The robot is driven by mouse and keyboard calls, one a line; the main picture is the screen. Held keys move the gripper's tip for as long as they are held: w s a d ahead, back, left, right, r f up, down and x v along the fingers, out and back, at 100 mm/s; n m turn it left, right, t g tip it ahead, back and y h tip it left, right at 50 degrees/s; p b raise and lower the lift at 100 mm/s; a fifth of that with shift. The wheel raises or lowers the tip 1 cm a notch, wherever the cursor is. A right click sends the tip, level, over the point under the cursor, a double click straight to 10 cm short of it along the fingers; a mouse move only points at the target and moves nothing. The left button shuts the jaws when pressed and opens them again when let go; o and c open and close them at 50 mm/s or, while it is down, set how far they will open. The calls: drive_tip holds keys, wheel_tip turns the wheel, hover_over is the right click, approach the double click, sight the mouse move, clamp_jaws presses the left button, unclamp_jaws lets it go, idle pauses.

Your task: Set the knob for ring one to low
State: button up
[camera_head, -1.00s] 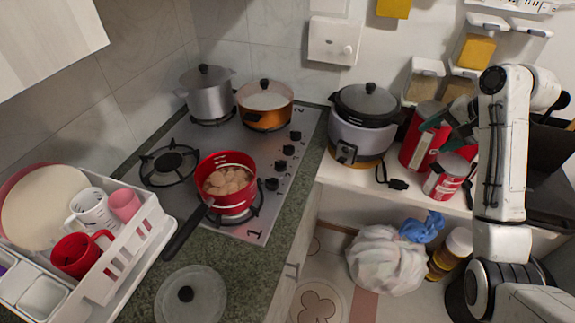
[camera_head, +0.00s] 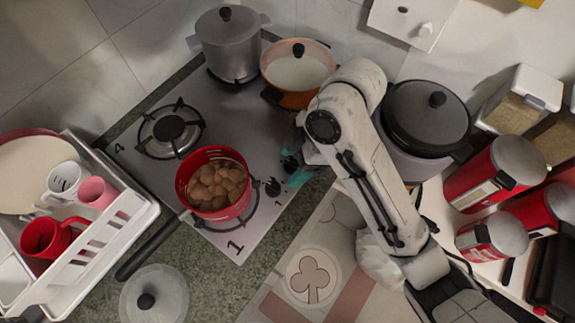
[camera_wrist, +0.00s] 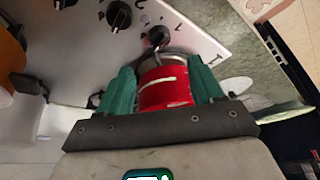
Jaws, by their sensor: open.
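The hob (camera_head: 225,130) has a column of black knobs along its right side and a large printed 1 at its front corner. The knob nearest that 1 (camera_head: 272,187) stands clear in the head view; its setting is too small to read. My gripper (camera_head: 298,172) has teal fingers and is at the hob's right edge, just right of that knob, partly hidden by my arm. In the wrist view my gripper (camera_wrist: 165,82) is open; a red shape, apparently the red pot (camera_wrist: 165,90), shows between its fingers. A black knob (camera_wrist: 158,37) is above and apart from the fingers.
The red pot (camera_head: 215,190) with brown food sits on the front burner, its handle pointing front left. A steel pot (camera_head: 228,50) and an orange pot (camera_head: 296,75) stand behind. A rice cooker (camera_head: 425,115) and red canisters (camera_head: 500,170) are right. A dish rack (camera_head: 110,235) is left.

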hover_over(275, 185)
drive_tip(key=d, duration=0.2)
drive_tip(key=shift+d+f, duration=0.15)
drive_tip(key=shift+f, duration=2.4)
drive_tip(key=shift+x, duration=2.6)
drive_tip(key=shift+w, duration=0.1)
drive_tip(key=c, duration=1)
drive_tip(key=shift+c, duration=0.2)
